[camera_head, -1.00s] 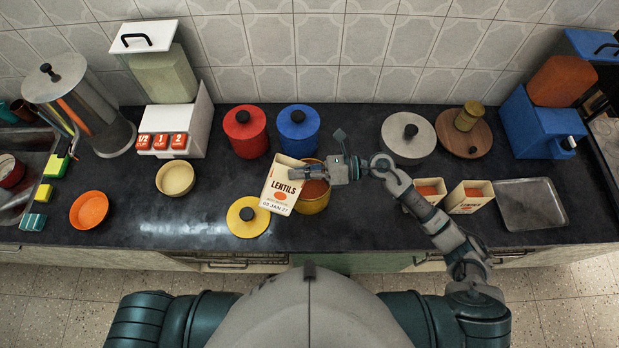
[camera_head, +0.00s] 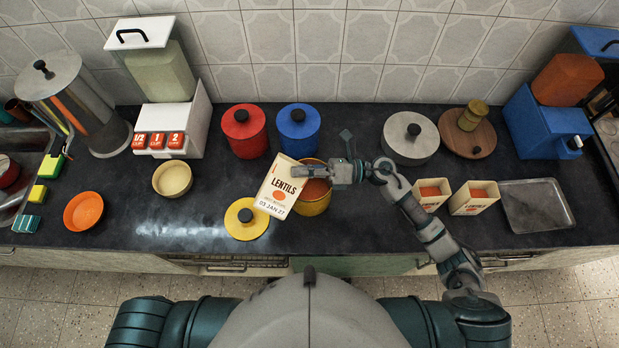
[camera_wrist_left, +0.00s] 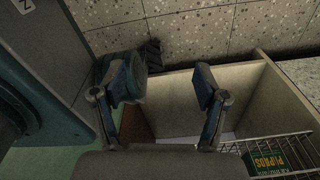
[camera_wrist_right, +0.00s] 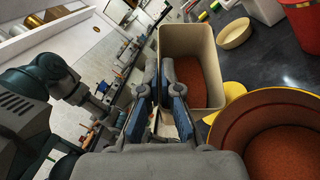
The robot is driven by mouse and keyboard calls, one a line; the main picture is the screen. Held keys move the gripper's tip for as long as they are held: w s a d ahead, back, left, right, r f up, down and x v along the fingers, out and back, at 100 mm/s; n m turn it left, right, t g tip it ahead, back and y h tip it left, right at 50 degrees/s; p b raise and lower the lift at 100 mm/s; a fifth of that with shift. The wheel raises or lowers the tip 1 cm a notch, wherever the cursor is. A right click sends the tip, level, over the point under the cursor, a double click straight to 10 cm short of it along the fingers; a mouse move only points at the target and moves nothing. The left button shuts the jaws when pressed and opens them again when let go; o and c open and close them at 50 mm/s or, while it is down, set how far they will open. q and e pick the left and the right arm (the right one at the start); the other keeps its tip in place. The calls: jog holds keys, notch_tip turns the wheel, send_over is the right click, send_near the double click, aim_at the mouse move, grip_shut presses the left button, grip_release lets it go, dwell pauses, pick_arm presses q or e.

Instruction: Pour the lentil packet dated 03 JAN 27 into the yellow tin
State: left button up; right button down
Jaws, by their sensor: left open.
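The lentil packet (camera_head: 279,187), cream with an orange spot and dated 03 JAN 27, is held tilted beside the left of the open yellow tin (camera_head: 314,207). My right gripper (camera_head: 318,171) is shut on the packet, above the tin. In the right wrist view its fingers (camera_wrist_right: 163,100) close at the wall of the packet (camera_wrist_right: 186,42), which is open and contains red lentils. The yellow tin (camera_wrist_right: 222,127) there also holds lentils. The yellow lid (camera_head: 245,225) lies on the counter. My left gripper (camera_wrist_left: 165,95) is open and empty, seen only in its wrist view.
Two more open lentil packets (camera_head: 431,200) (camera_head: 474,206) stand right of my arm, beside a metal tray (camera_head: 536,207). Red (camera_head: 244,133) and blue (camera_head: 298,133) lidded tins stand behind. A cream bowl (camera_head: 172,180) and orange bowl (camera_head: 84,211) sit left. An open drawer (camera_wrist_left: 255,95) is below my left gripper.

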jog(key=shift+w+f, duration=0.1)
jog(key=shift+f, duration=0.05)
pick_arm(q)
jog(key=shift+w+d, duration=0.2)
jog(key=shift+w, duration=0.55)
pick_arm(e)
jog(key=shift+d+m+y, duration=0.1)
jog(key=shift+m+y, duration=0.2)
pick_arm(q)
jog(key=shift+d+b, duration=0.1)
jog(key=shift+b, duration=0.3)
pick_arm(e)
jog(key=shift+w+f, duration=0.1)
jog(key=shift+w+d+f+m+t+y+b, duration=0.2)
jog(key=shift+f+m+t+y+b, duration=0.15)
jog(key=shift+m, duration=0.45)
pick_arm(q)
jog(key=w, duration=0.3)
jog(key=shift+w+d+r, duration=0.2)
jog(key=shift+w+d, duration=0.05)
jog(key=shift+w, duration=0.1)
jog(key=shift+w+d+r+b, duration=0.2)
jog(key=shift+w+b, duration=0.1)
jog(key=shift+b, duration=0.1)
pick_arm(e)
jog(key=shift+w+d+f+m+y, duration=0.1)
jog(key=shift+w+f+m+y, duration=0.15)
jog(key=shift+m+y, duration=0.25)
